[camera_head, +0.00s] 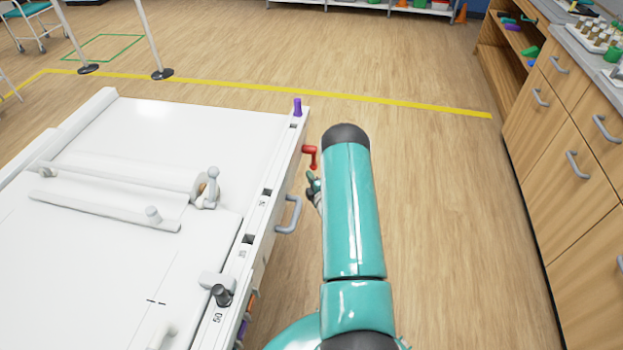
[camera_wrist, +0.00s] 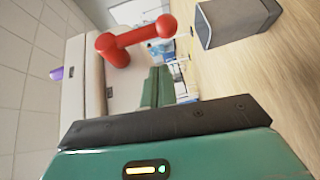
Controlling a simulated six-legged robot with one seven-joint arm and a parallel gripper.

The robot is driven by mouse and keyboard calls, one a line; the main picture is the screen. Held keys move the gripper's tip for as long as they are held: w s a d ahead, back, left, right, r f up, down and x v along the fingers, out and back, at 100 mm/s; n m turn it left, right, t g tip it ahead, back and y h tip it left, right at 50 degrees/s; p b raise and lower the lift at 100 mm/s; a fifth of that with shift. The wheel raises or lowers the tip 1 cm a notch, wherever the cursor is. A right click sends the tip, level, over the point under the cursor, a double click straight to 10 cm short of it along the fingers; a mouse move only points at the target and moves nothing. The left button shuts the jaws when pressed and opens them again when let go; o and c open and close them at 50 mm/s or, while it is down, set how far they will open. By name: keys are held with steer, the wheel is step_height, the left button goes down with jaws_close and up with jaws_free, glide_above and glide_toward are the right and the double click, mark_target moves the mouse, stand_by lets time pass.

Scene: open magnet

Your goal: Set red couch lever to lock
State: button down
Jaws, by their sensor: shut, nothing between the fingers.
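The red couch lever (camera_head: 310,152) sticks out from the right side of the white couch (camera_head: 150,118), near its far end. In the head view its handle hangs downward in the picture. The wrist view shows the lever (camera_wrist: 140,38) large, with a round hub and a round-ended handle. My gripper (camera_head: 313,182) is just below the lever in the head view, partly hidden by my arm. In the wrist view the fingers (camera_wrist: 158,87) are together and empty, below the handle in the picture. I cannot tell whether they touch it. No lock marking is readable.
A purple knob (camera_head: 297,107) stands on the couch's far corner. A grey loop handle (camera_head: 289,214) sticks out of the couch side. Wooden drawers (camera_head: 561,130) line the right. Open floor (camera_head: 440,200) lies between couch and drawers. A yellow line (camera_head: 330,97) crosses the floor.

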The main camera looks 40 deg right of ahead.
steer(key=v, duration=0.9)
steer(key=shift+s+a+f, duration=0.2)
steer(key=shift+s+f, duration=0.15)
steer(key=shift+f, duration=0.1)
steer(key=shift+s, duration=0.15)
